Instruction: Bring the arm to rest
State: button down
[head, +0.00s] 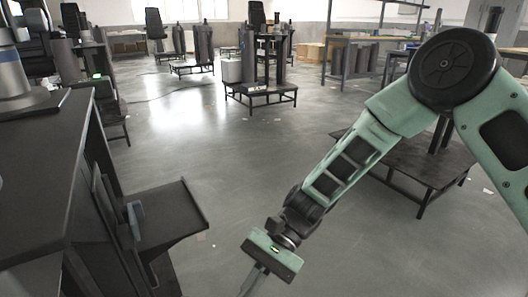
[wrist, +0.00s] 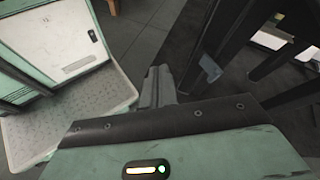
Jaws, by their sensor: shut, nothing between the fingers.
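My arm, green with dark joints, reaches down from the right side of the head view and bends at a large round joint. My gripper (head: 250,285) hangs low at the bottom middle of the head view, over the grey floor. In the wrist view my gripper (wrist: 158,85) points away with its fingers together and nothing between them. It appears to touch nothing in the head view.
A dark workstation (head: 40,170) with a side shelf (head: 165,220) stands at the left. A low dark platform (head: 425,165) lies behind my arm at the right. Column stands (head: 260,75) stand farther back. Open grey floor (head: 225,165) fills the middle.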

jog(key=s+d+r+n+t+h+p, duration=0.1)
jog(key=s+d+r+n+t+h, duration=0.4)
jog(key=d, duration=0.4)
jog(key=s+d+r+n+t+h, duration=0.3)
jog(key=s+d+r+n+t, duration=0.15)
jog(key=d+r+n, duration=0.35)
notch_tip(320, 180, up, 32)
jog(key=m+p, duration=0.1)
jog(key=p, duration=3.1)
jog(key=shift+d+t, duration=0.2)
jog(key=shift+t, duration=0.15)
jog(key=shift+a, duration=0.1)
